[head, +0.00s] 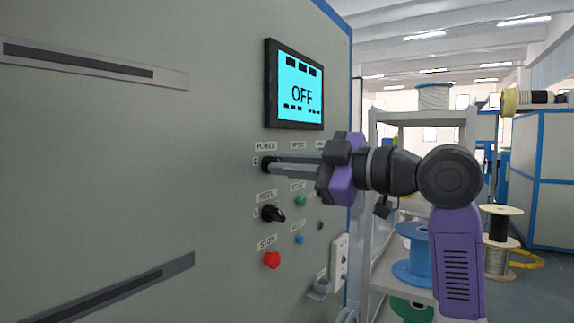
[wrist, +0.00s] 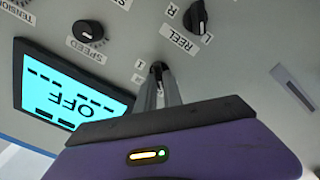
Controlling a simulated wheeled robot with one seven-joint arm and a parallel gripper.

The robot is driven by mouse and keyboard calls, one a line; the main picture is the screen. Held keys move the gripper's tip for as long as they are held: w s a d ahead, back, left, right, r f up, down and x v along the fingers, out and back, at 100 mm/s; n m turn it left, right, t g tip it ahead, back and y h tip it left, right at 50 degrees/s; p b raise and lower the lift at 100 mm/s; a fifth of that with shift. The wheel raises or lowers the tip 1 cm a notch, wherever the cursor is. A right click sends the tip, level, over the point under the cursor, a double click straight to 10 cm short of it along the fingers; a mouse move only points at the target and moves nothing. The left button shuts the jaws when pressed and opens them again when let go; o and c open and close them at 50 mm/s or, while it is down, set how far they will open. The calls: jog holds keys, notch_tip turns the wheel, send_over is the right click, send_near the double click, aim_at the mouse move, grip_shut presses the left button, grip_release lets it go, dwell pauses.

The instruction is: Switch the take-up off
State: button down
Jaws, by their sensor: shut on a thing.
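The take-up's control panel is a grey cabinet face (head: 150,180) on the left of the head view. Its screen (head: 300,85) is lit cyan and reads "OFF"; it also shows in the wrist view (wrist: 68,100). The black power knob (head: 265,163) sits below the screen under the label "POWER". In the wrist view the knob (wrist: 157,67) is mostly hidden by the fingers. My gripper (head: 273,166) reaches in from the right, its fingers shut on the power knob. In the wrist view the gripper (wrist: 160,82) has its fingertips around the knob.
Below are the black reel selector (head: 273,213), the red stop button (head: 272,260), a green button (head: 300,201) and a blue button (head: 300,240). A speed knob (wrist: 88,31) shows in the wrist view. A shelf with a blue spool (head: 412,250) stands behind my arm.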

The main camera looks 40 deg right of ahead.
jog(key=c, duration=1.5)
grip_release()
jog(key=shift+b+v, duration=0.3)
jog(key=shift+v, duration=3.65)
jog(key=shift+r, duration=0.1)
